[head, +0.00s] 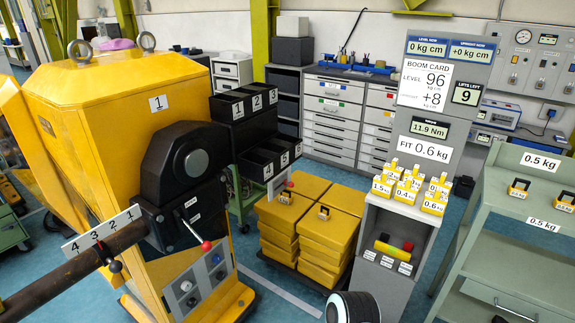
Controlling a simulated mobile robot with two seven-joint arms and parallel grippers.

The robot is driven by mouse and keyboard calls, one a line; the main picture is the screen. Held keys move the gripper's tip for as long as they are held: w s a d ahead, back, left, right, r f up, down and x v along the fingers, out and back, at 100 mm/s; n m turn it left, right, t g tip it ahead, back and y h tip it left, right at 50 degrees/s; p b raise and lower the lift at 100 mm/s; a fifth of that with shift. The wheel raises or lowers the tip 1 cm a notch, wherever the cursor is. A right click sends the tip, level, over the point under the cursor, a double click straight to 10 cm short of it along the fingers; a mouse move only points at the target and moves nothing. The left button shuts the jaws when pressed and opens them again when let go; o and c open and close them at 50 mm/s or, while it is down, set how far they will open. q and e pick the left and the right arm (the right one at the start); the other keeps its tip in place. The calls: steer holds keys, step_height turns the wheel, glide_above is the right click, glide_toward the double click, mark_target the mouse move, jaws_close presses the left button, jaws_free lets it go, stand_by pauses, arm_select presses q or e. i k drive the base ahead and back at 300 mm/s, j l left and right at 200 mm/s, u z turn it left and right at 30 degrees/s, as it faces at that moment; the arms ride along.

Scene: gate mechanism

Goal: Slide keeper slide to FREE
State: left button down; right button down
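A yellow gate machine (110,110) labelled 1 stands at the left. A black pivot housing (185,165) on its face carries a dark boom (75,265) that runs to the lower left, with a plate (102,233) numbered 4 3 2 1 above it. A thin lever with a red knob (207,246) sticks out below the housing, beside small white labels too small to read. I cannot tell for certain which part is the keeper slide, or its position.
Yellow stacked blocks (325,232) stand on a dark pallet right of the machine. A grey stand (392,235) holds small yellow weights under a display panel reading 0 kg cm. A grey-green shelf (515,225) is at the right.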

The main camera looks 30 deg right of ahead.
mark_target(290, 184)
steer(key=i+l, duration=0.4)
steer(key=i+l+u, duration=0.1)
steer(key=i+l, duration=0.25)
steer(key=l, duration=0.2)
